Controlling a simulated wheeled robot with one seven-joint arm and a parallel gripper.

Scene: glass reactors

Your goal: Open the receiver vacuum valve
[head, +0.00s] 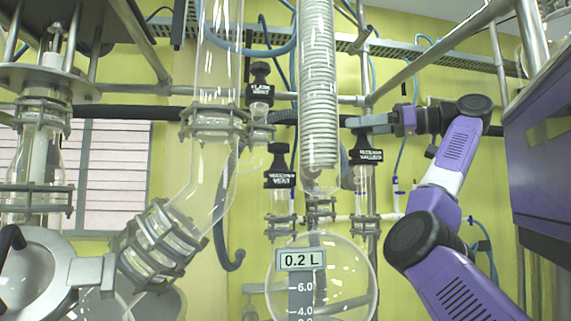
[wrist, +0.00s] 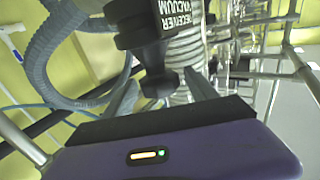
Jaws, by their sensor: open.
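The receiver vacuum valve (head: 366,156) has a black, white-lettered handle on top of a clear glass stem, right of the coiled condenser. In the wrist view its black handle (wrist: 158,38) fills the upper middle, with the label reading RECEIVER VACUUM. My gripper (head: 364,123) is at the top of this handle in the head view, reaching in from the right. In the wrist view my gripper (wrist: 161,82) is open, with one grey finger on each side of the handle's narrow end. I cannot tell whether either finger touches it.
The receiver vent valve (head: 280,180) stands left of the condenser (head: 318,85), and another black-handled valve (head: 259,88) is higher up. The round receiver flask (head: 335,285) is below. Metal frame rails (head: 440,50) and a grey hose (wrist: 58,55) are close by.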

